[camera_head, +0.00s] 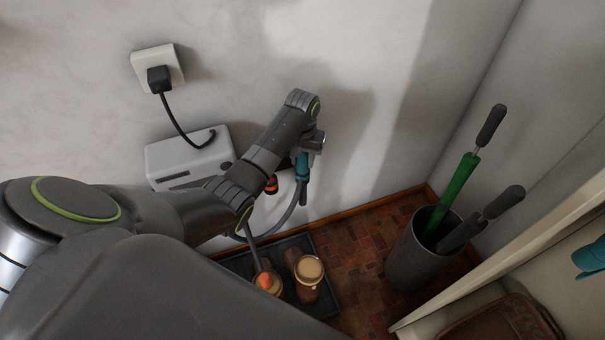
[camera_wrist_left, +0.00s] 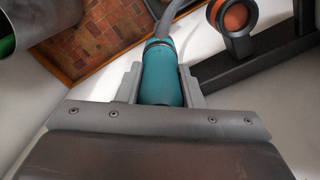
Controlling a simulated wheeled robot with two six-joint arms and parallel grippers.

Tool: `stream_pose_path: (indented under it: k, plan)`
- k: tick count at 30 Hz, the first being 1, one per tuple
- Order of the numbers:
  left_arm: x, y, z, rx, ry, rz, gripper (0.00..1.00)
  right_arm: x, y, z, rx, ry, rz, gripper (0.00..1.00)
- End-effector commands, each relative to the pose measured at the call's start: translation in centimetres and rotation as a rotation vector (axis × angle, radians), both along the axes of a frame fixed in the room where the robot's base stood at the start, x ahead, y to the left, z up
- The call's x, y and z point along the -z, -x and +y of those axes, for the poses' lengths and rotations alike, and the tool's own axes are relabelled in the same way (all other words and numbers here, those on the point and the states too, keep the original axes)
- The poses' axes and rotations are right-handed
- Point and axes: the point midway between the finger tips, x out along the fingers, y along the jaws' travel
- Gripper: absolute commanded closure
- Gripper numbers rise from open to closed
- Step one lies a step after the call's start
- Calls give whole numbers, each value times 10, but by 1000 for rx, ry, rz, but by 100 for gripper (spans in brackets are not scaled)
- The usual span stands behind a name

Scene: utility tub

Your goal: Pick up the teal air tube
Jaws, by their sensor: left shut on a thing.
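The teal air tube (camera_head: 302,168) hangs upright close to the wall in the head view, with a grey hose running down from its lower end. In the left wrist view its teal body (camera_wrist_left: 161,77) sits between the two fingers. My left gripper (camera_head: 307,150) is shut on the tube near the wall; it also shows in the left wrist view (camera_wrist_left: 162,90). The tube's upper end is hidden by the gripper. My right gripper is not in view.
A dark bracket with an orange ring (camera_wrist_left: 236,17) is close beside the left gripper. A grey wall box (camera_head: 187,157) is to the left. Below are a black tray (camera_head: 322,306) and jars (camera_head: 309,270). A grey bin (camera_head: 410,262) with handled tools stands right.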

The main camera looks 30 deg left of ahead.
Motion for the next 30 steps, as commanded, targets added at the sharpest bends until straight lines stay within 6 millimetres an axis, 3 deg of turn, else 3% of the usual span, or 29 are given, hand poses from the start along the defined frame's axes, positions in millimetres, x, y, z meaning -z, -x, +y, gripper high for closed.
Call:
stream_pose_path:
  k: [11, 27, 30]
  plan:
    - [-17, -1, 0, 1, -1, -4, 90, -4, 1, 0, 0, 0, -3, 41]
    - [-118, -1, 0, 0, -1, -5, 90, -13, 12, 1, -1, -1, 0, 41]
    - [-135, -1, 0, 0, 0, -2, 90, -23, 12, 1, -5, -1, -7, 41]
